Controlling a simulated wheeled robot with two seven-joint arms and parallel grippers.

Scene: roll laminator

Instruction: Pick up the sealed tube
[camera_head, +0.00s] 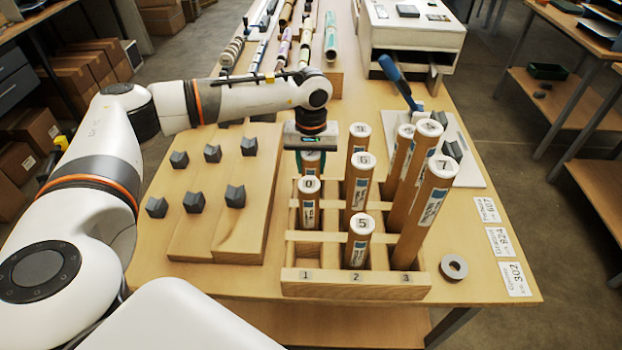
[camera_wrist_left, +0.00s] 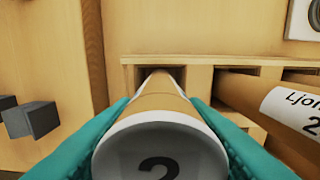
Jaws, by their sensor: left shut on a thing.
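Several brown cardboard tubes with white numbered caps stand in a wooden rack (camera_head: 355,291). My left gripper (camera_head: 311,157) points down over the left column of the rack, behind the tube marked 0 (camera_head: 309,205). It is shut on a tube with a white cap marked 2 (camera_wrist_left: 160,152). In the left wrist view its teal fingers lie along both sides of this tube, whose lower end reaches into a rack slot. Other tubes include one marked 5 (camera_head: 359,240) and a tall one marked 7 (camera_head: 425,212). I cannot tell which tube is sealed. My right gripper is not in view.
A wooden board with several grey V-shaped blocks (camera_head: 194,202) lies left of the rack. A tape roll (camera_head: 454,267) and white labels (camera_head: 498,241) lie on the right. A blue-handled tool (camera_head: 394,76) and a white machine (camera_head: 412,28) stand behind.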

